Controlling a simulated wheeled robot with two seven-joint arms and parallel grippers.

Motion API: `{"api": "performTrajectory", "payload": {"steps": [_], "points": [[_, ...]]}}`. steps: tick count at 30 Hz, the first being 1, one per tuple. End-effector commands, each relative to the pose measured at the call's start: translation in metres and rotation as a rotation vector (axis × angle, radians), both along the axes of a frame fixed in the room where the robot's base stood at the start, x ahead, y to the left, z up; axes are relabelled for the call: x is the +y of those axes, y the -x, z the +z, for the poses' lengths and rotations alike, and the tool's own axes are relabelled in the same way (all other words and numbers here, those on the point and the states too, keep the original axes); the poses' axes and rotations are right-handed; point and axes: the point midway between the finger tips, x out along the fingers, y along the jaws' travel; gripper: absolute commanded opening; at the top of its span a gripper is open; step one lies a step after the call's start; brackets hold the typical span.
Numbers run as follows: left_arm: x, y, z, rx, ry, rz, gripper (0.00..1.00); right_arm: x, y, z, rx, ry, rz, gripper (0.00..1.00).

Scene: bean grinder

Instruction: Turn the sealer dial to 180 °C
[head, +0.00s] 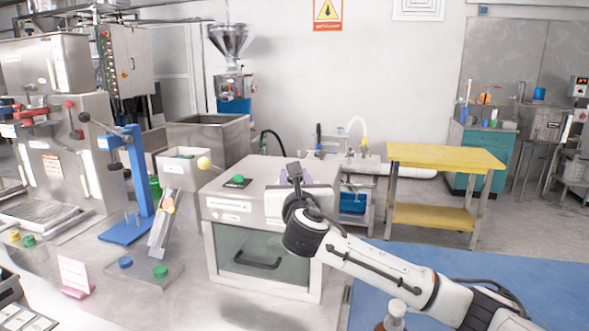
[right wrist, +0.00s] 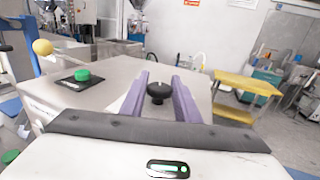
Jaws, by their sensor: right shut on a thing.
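The sealer (head: 225,220) is a pale metal box with a glass door and dark handle, at the middle of the head view. A green button (head: 237,180) sits on a black plate on its top; it also shows in the right wrist view (right wrist: 82,75). The black round dial (right wrist: 159,90) stands between the purple fingers of my right gripper (right wrist: 160,88), which is shut on it. In the head view my right gripper is over the sealer's right part and my arm hides the dial. No temperature marking is readable. My left gripper is not in view.
A blue stand (head: 128,185) and a base with blue and green buttons (head: 160,271) are further left. A yellow table (head: 445,157) stands behind right, with open floor before it.

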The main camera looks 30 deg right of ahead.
Motion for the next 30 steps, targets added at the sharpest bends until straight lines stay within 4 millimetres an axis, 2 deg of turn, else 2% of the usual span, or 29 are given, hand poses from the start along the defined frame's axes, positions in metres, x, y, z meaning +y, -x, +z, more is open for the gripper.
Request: {"api": "performTrajectory", "payload": {"steps": [1, 3, 12, 21, 30], "points": [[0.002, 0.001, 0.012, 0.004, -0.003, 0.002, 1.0, 0.003, -0.001, 0.005, 0.006, -0.004, -0.036, 0.06], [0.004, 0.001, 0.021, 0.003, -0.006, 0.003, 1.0, 0.003, -0.001, 0.006, 0.005, -0.005, -0.1, 0.06], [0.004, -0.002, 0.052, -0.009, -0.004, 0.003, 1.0, 0.004, -0.001, 0.002, 0.005, -0.003, -0.387, 0.07], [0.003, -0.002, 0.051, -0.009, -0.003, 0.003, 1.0, 0.003, -0.001, -0.001, 0.003, -0.001, -0.638, 0.07], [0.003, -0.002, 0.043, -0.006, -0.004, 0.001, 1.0, 0.001, 0.0, -0.002, 0.003, -0.001, -0.781, 0.07]]}}
